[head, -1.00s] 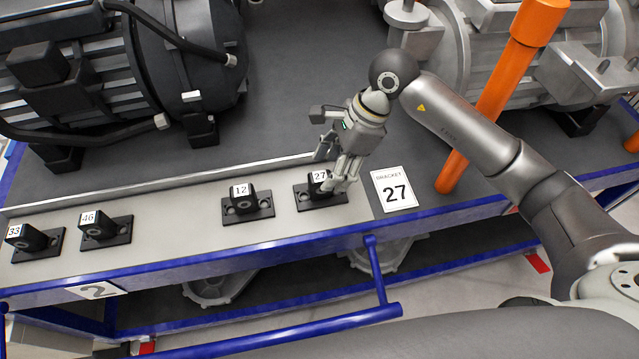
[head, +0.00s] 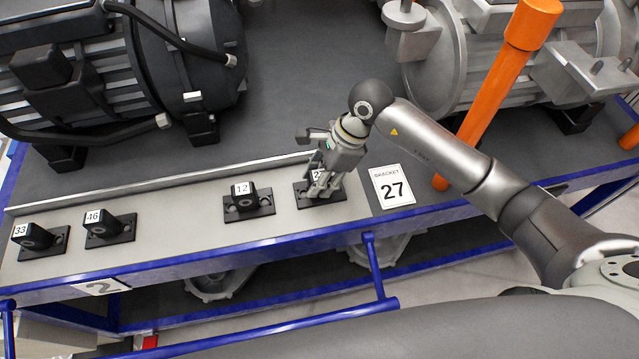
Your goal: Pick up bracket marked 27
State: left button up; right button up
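The black bracket marked 27 (head: 302,196) sits on the light strip at the front of the bench, at its right end. My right gripper (head: 318,190) is over it, with its fingers down around or in front of the upright part. The fingers hide most of the bracket and part of its number label. I cannot tell whether they touch or grip it. The bracket's base plate rests on the strip. A white card reading "BRACKET 27" (head: 394,187) lies just to the right. My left gripper is not in view.
Bracket 12 (head: 246,203) sits close by to the left. Brackets 46 (head: 108,231) and 33 (head: 40,241) are at the far left. A low metal rail (head: 150,179) runs behind them. An orange post (head: 497,85) and a large dark motor (head: 130,70) stand behind. A blue rail (head: 376,275) is in front.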

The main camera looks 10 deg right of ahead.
grip_shut()
jog(key=shift+r, duration=0.1)
jog(key=shift+w+r, duration=0.1)
jog(key=shift+r, duration=0.05)
